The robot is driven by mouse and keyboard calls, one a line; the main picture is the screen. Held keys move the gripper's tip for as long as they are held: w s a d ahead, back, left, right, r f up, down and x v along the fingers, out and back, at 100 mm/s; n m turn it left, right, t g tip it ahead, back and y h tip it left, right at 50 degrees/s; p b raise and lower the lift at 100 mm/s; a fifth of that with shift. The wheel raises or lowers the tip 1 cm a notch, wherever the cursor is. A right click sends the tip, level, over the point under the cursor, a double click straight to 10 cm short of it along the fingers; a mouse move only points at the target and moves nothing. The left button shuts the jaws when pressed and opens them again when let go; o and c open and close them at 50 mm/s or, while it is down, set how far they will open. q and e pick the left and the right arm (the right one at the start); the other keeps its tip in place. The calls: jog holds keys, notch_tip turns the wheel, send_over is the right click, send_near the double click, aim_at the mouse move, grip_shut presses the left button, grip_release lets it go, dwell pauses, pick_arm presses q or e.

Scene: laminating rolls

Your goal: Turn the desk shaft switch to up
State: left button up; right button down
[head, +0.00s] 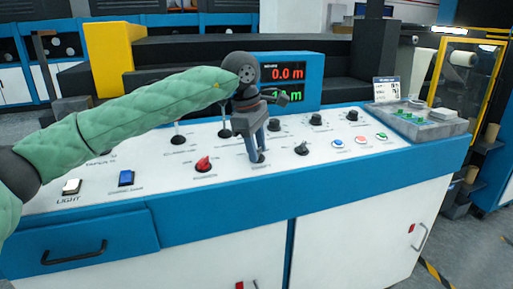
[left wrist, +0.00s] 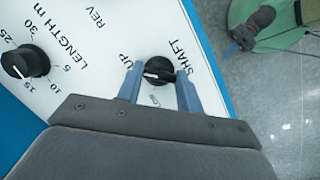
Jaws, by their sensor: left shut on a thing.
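The shaft switch is a round black knob (left wrist: 160,72) with a white pointer mark, beside the printed words SHAFT and UP in the left wrist view. The mark lies toward the left side of the knob, on the side of the UP label. My left gripper (left wrist: 159,78) has one blue finger on each side of the knob and is shut on it. In the head view my left gripper (head: 258,155) points down at the desk panel, and its fingers hide most of the knob. What seems to be my right gripper (left wrist: 243,36) shows small at the upper right of the left wrist view.
A red knob (head: 204,164) stands left of the gripper and a black knob (head: 302,149) to its right. Several coloured buttons lie farther right. Two levers rise behind, near the red number display (head: 284,73). The blue front edge (head: 330,186) borders the desk.

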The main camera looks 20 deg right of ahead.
pick_arm(q)
jog(key=shift+m, duration=0.3)
pick_arm(e)
jog(key=shift+r, duration=0.3)
pick_arm(q)
jog(key=shift+w, duration=0.1)
jog(key=o, duration=1)
